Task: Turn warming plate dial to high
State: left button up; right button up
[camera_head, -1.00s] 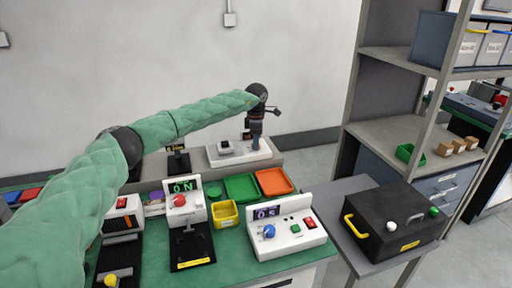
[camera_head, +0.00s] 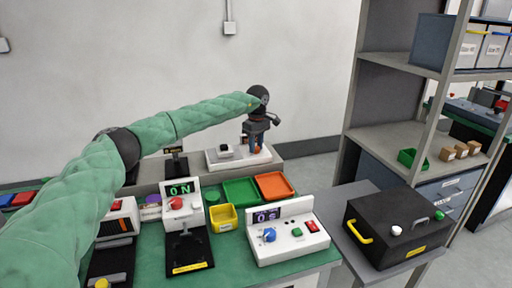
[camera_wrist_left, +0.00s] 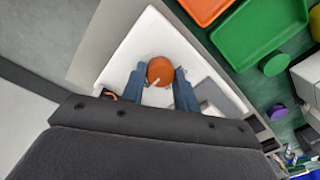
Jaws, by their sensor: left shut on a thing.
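The warming plate is a white flat unit (camera_head: 222,160) on the grey raised shelf at the back of the bench. Its orange round dial (camera_wrist_left: 160,69), with a pale pointer mark, shows in the left wrist view between my blue fingers. My left gripper (camera_wrist_left: 160,82) is shut on the dial, one finger on each side. In the head view my left gripper (camera_head: 256,146) points down over the right part of the plate, and the dial is mostly hidden there. A small dark-and-white block (camera_head: 225,151) is on the plate's left part. My right gripper is not in view.
An orange tray (camera_head: 274,186) and a green tray (camera_head: 241,191) lie in front of the shelf. A black case (camera_head: 408,219) is at right.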

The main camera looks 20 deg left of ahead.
aim_at(256, 147)
pick_arm(q)
jog(key=shift+r+m, duration=0.1)
jog(key=shift+m, duration=0.2)
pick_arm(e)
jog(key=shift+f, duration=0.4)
pick_arm(q)
jog(key=o, duration=1)
jog(key=shift+r, duration=0.35)
notch_tip(256, 147, up, 7)
jog(key=shift+w+b, duration=0.15)
jog(key=shift+b, duration=0.4)
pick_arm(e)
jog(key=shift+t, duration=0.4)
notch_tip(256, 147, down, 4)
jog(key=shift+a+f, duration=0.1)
